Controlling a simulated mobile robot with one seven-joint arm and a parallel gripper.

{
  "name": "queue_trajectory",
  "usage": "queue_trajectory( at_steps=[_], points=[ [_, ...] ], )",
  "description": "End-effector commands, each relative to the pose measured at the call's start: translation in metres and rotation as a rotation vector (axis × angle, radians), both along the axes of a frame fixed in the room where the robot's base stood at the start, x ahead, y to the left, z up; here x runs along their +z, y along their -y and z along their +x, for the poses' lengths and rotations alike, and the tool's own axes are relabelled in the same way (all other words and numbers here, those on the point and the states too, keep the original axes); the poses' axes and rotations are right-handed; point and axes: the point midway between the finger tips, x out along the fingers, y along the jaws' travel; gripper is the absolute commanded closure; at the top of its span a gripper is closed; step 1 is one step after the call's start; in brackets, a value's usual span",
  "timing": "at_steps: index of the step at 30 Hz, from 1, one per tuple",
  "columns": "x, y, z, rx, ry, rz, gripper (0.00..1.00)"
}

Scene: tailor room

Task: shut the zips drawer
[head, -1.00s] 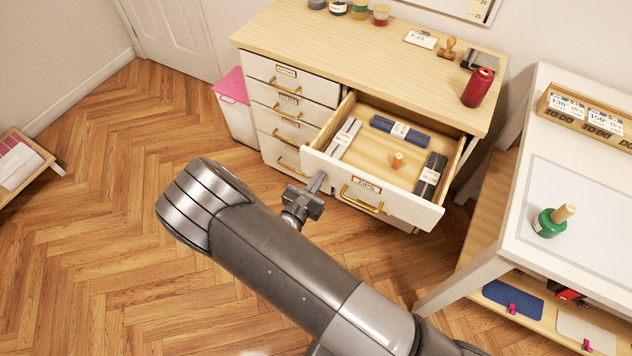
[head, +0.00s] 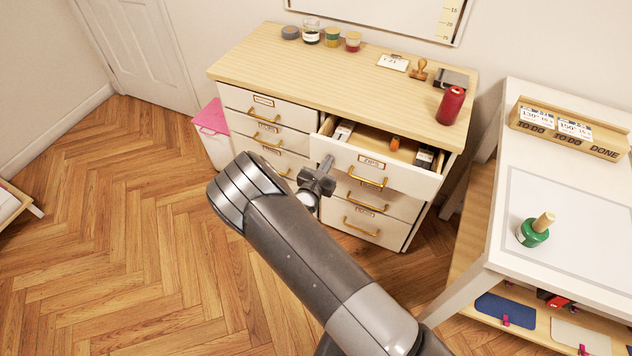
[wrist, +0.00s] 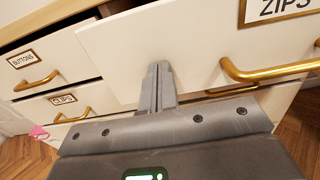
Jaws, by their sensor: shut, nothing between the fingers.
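The zips drawer (head: 388,169) is the top drawer of the right column in the white cabinet. It stands partly open, with its label and brass handle on the front and a few items showing inside. In the wrist view the drawer front (wrist: 190,45) fills the upper middle, with the ZIPS label and the handle (wrist: 270,70) to the right. My gripper (head: 328,162) is shut and empty at the left end of the drawer front. In the wrist view its closed fingertips (wrist: 158,68) are against or very close to the front, left of the handle.
The cabinet top (head: 330,70) holds jars, a stamp and a red spool (head: 450,105). Other drawers, including buttons (wrist: 35,80), look shut. A white table (head: 590,200) stands close on the right. A pink-topped bin (head: 212,120) is left of the cabinet.

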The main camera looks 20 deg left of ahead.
Motion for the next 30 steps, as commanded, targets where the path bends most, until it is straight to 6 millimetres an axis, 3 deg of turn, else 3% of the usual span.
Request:
queue_trajectory(
  at_steps=[1,6,12,19,30],
  points=[
    [0.000,0.002,0.015,-0.003,0.002,0.001,1.00],
    [0.000,0.002,0.056,-0.003,0.002,0.000,1.00],
    [0.000,0.000,0.091,0.000,0.001,0.001,1.00],
    [0.000,0.000,0.112,0.000,0.001,0.001,1.00],
    [0.002,0.001,0.121,0.001,0.002,0.000,1.00]
  ],
)
